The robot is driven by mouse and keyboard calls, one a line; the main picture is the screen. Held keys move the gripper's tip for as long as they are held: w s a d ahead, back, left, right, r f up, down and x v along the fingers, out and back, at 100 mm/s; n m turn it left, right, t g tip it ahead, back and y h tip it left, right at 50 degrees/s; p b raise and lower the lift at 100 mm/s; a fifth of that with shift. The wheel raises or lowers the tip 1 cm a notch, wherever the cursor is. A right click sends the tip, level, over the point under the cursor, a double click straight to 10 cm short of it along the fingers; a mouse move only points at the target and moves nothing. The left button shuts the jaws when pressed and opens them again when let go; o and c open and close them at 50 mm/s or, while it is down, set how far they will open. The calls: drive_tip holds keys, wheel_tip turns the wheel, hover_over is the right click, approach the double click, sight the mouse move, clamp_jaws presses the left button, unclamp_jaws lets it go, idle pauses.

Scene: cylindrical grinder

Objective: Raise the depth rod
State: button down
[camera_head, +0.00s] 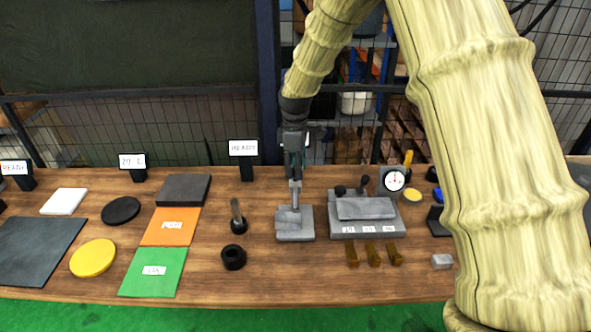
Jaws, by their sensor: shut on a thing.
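The depth rod (296,190) is a thin grey upright rod standing over a small grey metal block (295,232) in the middle of the table. My gripper (295,178) points straight down and is shut on the upper part of the rod. The rod looks upright. Its lower end meets a small raised grey part on the block; I cannot tell how deep it sits. The fingertips are small and dark here, and they hide the top of the rod.
A grey fixture (366,222) with black knobs stands close on the right, with a dial gauge (394,180) behind it. A dark handled tool (238,218) and black ring (233,257) lie left. Orange (168,238) and green (140,284) mats lie further left. The front middle is clear.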

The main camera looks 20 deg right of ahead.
drive_tip(key=shift+w+r, duration=0.15)
drive_tip(key=shift+r, duration=0.1)
drive_tip(key=c, duration=1.1)
unclamp_jaws()
drive_tip(key=shift+o, duration=0.6)
drive_tip(key=shift+r, duration=0.1)
wheel_tip(320, 180, up, 12)
drive_tip(key=shift+f, duration=0.2)
